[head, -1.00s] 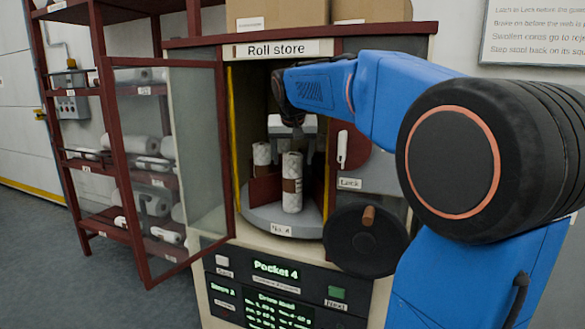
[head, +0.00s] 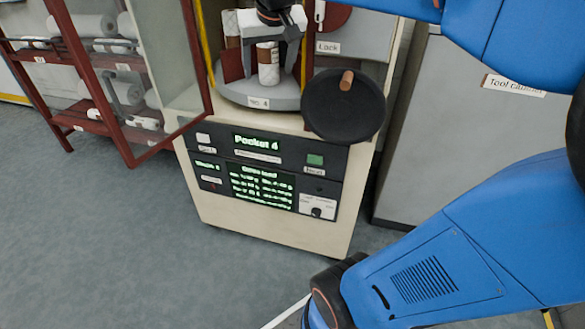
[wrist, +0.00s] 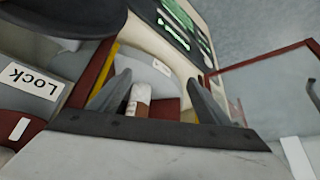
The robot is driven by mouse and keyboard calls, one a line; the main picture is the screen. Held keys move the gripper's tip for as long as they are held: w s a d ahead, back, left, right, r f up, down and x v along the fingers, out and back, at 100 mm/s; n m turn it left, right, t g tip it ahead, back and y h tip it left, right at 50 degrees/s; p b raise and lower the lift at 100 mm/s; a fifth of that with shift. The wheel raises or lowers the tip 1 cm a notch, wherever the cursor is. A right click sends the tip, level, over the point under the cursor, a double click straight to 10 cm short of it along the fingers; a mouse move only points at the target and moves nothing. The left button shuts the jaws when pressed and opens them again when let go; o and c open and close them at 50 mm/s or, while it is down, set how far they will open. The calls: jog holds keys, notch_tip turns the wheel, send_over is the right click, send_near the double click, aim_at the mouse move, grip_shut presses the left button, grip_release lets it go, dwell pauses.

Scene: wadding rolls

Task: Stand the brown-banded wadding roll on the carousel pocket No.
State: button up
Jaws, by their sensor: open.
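The brown-banded wadding roll (head: 268,70) stands upright on the grey carousel (head: 228,91), behind the label "No. 4". My gripper (head: 270,45) is over its top, with the fingers apart to either side. A second roll with a brown part (head: 231,28) stands behind to the left.
The open glass door (head: 170,60) stands left of the store. A black handwheel (head: 335,115) juts out at the right front. The panel (head: 255,170) below reads "Pocket 4". A shelf rack with rolls (head: 95,25) is at the left. Floor in front is clear.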

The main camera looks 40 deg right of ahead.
jog(key=s+a+f+n+y, duration=0.1)
jog(key=s+a+f, duration=0.2)
jog(key=s+f, duration=0.6)
jog(key=s+a+f+n, duration=0.2)
jog(key=s+a+f, duration=0.2)
jog(key=s+f, duration=0.5)
jog(key=shift+s+a+f+n+g+y, duration=0.3)
jog(key=shift+s+y, duration=0.1)
jog(key=shift+s, duration=0.85)
jog(key=shift+r, duration=0.1)
